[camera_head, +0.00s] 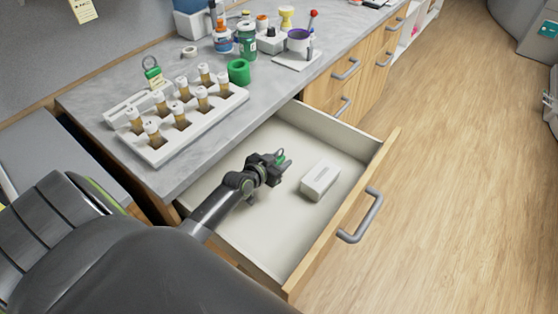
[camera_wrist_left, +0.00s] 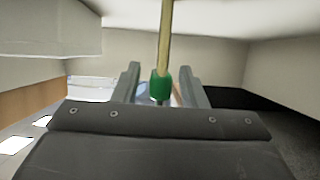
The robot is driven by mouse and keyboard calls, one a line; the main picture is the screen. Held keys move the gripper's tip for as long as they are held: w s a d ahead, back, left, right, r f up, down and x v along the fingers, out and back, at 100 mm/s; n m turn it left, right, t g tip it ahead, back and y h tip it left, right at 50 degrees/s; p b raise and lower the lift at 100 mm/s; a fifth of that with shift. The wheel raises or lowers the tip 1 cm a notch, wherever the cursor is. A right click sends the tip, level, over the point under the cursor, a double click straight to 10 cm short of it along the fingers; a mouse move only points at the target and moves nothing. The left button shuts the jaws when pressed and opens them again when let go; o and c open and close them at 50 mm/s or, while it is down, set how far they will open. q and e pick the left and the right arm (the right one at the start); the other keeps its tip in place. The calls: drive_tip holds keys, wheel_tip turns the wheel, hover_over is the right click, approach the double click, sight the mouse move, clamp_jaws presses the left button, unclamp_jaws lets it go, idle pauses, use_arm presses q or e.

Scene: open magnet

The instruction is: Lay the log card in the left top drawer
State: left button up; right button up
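The left top drawer (camera_head: 290,240) stands pulled out, with a pale inside and a wooden front. My left gripper (camera_head: 281,158) is inside its outline, to the left of a white box. Its fingers (camera_wrist_left: 160,85) are around a small green grip piece (camera_wrist_left: 161,84). From this piece a thin yellowish strip, which looks like the log card seen edge-on (camera_wrist_left: 167,35), runs to the top of the left wrist view. In the head view only the green piece shows; the card is hidden. The fingers' contact is hard to see. My right gripper is not in view.
The white box (camera_head: 320,179) lies on the drawer floor; the floor around it is bare. The drawer handle (camera_head: 362,218) sticks out to the right.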

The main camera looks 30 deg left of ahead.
use_arm(q)
drive_tip(key=shift+r, duration=0.2)
drive_tip(key=p+v, duration=0.1)
drive_tip(key=v, duration=1.1)
idle(0.3)
